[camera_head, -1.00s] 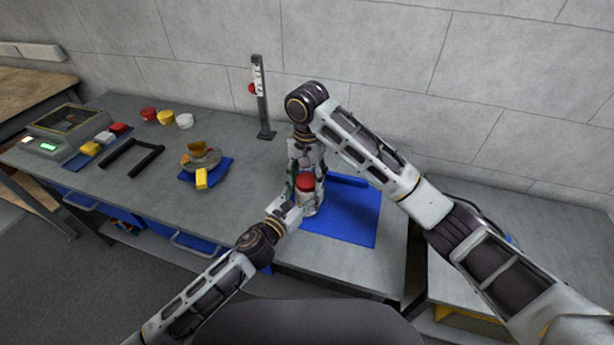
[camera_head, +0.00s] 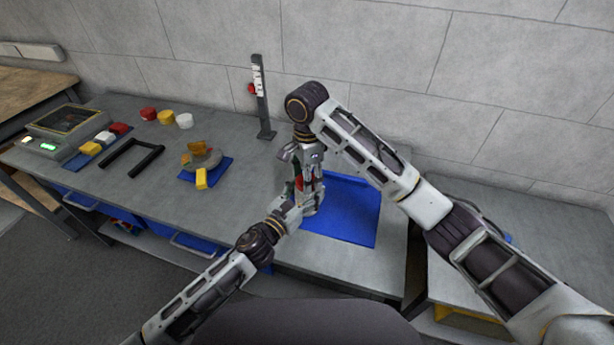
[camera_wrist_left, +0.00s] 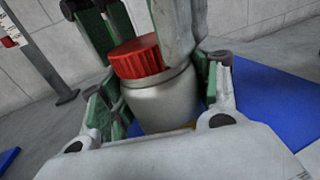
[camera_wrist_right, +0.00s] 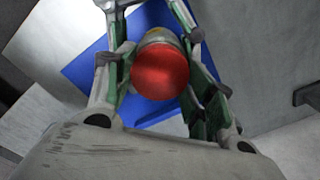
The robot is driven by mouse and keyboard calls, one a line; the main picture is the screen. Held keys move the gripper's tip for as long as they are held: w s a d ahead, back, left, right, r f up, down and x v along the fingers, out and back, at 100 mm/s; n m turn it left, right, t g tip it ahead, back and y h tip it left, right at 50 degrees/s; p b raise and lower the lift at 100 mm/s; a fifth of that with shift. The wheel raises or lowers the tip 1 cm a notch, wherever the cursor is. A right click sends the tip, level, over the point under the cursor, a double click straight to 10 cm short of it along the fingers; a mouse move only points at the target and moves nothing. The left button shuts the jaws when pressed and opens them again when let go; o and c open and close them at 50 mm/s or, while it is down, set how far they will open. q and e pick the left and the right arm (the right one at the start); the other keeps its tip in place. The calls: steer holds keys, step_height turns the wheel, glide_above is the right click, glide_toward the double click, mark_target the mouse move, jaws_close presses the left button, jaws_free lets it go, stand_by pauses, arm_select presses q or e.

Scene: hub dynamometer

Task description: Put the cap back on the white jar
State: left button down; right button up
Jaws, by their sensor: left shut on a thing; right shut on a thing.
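The jar (camera_wrist_left: 165,103), silvery white, stands upright at the left edge of the blue mat. My left gripper (camera_head: 304,207) is shut on the jar's body, with its fingers on both sides. The red ribbed cap (camera_wrist_left: 138,58) sits on the jar's mouth; whether it is screwed tight cannot be told. My right gripper (camera_head: 304,182) comes down from above and is shut around the red cap, which also shows between its fingers in the right wrist view (camera_wrist_right: 160,72). In the head view the right gripper hides most of the cap.
The blue mat (camera_head: 350,215) is bare to the right of the jar. A dark post (camera_head: 264,105) stands behind. On the left are a round part on a small blue mat (camera_head: 217,171), a black frame (camera_head: 130,160), a scale (camera_head: 70,125) and several coloured caps (camera_head: 165,117).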

steer(key=m, duration=0.7)
stand_by(0.3)
steer(key=o, duration=0.6)
steer(key=shift+o, duration=0.2)
steer(key=shift+r, duration=0.1)
steer(key=shift+r, duration=2.15)
steer(key=shift+r, duration=0.1)
steer(key=shift+c, duration=0.4)
